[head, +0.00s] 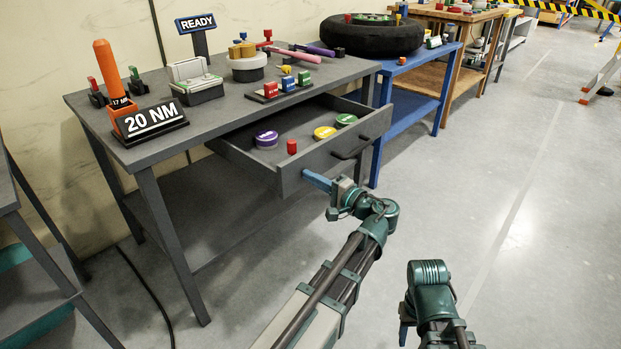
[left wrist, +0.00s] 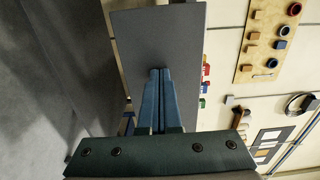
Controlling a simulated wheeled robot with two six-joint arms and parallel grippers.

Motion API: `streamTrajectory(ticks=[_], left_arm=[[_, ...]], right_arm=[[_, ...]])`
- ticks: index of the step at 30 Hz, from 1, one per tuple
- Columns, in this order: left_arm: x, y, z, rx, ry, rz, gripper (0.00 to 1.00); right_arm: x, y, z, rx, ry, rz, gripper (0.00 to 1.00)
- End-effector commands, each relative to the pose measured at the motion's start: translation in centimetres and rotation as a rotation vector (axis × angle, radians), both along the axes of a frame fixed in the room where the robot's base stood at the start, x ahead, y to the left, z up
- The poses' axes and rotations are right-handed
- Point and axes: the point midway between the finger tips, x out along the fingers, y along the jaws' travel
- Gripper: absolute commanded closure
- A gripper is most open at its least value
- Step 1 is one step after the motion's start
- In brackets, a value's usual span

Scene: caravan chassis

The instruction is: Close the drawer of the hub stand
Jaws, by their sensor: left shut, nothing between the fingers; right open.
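The grey hub stand (head: 200,130) has its drawer (head: 298,180) pulled out toward me, with a dark handle (head: 352,148) on its front. Inside lie a purple disc (head: 266,139), a yellow disc (head: 325,132), a green disc (head: 346,119) and a small red block (head: 292,147). My left gripper (head: 306,175) is shut and empty, its blue fingertips at the drawer front, left of the handle. In the left wrist view its fingers (left wrist: 160,72) point at the grey front panel (left wrist: 158,35); I cannot tell whether they touch. My right gripper (head: 403,325) is open, low and away from the stand, partly hidden.
The stand's top carries a 20 NM sign (head: 151,120), a READY sign (head: 196,23) and small coloured parts. A blue table (head: 415,75) with a tire (head: 371,36) stands close to the drawer's right.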

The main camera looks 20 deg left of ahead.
Motion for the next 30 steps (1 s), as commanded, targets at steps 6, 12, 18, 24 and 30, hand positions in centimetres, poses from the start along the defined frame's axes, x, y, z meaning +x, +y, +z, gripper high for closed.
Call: streamTrajectory(ticks=[6,12,18,24,30], left_arm=[[0.0,0.1,0.0,0.000,0.000,0.000,1.00],[0.7,1.9,0.0,0.000,0.000,0.003,1.00],[2.3,6.2,0.0,0.000,0.000,0.005,1.00],[4.1,11.1,0.0,0.000,0.000,0.005,1.00],[5.7,15.5,0.0,0.000,0.000,0.004,1.00]], right_arm=[[0.0,0.0,0.0,0.000,0.000,0.000,0.50],[0.0,0.0,0.0,0.000,0.000,0.000,0.50],[0.0,0.0,0.0,0.000,0.000,0.000,0.50],[0.0,0.0,0.0,0.000,0.000,0.000,0.50],[0.0,0.0,0.0,0.000,0.000,0.000,0.50]])
